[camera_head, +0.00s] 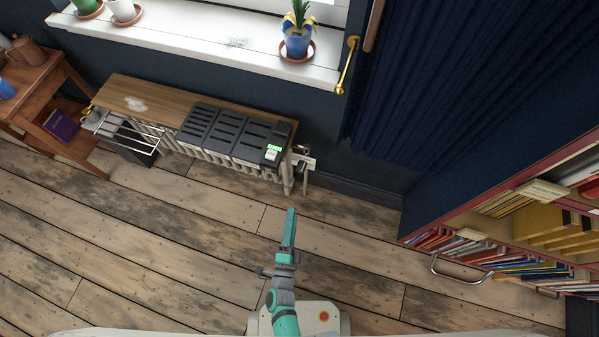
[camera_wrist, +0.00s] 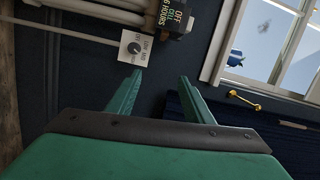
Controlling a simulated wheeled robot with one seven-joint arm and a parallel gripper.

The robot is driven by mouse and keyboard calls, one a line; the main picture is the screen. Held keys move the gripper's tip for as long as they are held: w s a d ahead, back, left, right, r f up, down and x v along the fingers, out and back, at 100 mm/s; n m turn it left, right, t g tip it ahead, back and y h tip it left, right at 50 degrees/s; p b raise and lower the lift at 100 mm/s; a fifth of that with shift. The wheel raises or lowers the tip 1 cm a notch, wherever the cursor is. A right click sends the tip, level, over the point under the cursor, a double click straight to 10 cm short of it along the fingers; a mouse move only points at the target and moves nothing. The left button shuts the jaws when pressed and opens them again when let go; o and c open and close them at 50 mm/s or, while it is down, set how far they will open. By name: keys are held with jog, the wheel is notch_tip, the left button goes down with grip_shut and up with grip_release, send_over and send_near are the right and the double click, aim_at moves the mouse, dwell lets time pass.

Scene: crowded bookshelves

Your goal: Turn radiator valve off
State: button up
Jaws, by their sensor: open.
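The radiator (camera_head: 215,158) stands below the window, with a wooden top and dark panels. At its right end is a small valve fitting with a white plate (camera_head: 304,162). In the head view my gripper (camera_head: 289,228) is over the floor, short of the radiator.
A bookshelf (camera_head: 470,225) with a metal handle stands at the right, beside a dark curtain (camera_head: 440,70). A wooden side table (camera_head: 48,82) is at the left. Potted plants sit on the white windowsill (camera_head: 195,35). The plank floor (camera_head: 150,240) before the radiator is clear.

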aim_at(299, 171)
jog(key=w+f+m+h, duration=0.3)
jog(key=w+f+m, duration=0.55)
jog(key=w, duration=0.25)
jog(key=shift+m+g, duration=0.3)
jog(key=shift+m, duration=0.15)
jog(key=x, duration=1)
jog(key=shift+w+a+r, duration=0.1)
jog(key=shift+w+a, duration=0.1)
jog(key=shift+w, duration=0.1)
jog(key=shift+d, duration=0.1)
jog(key=shift+c, duration=0.6)
jog(key=shift+s, duration=0.1)
jog(key=c, duration=0.9)
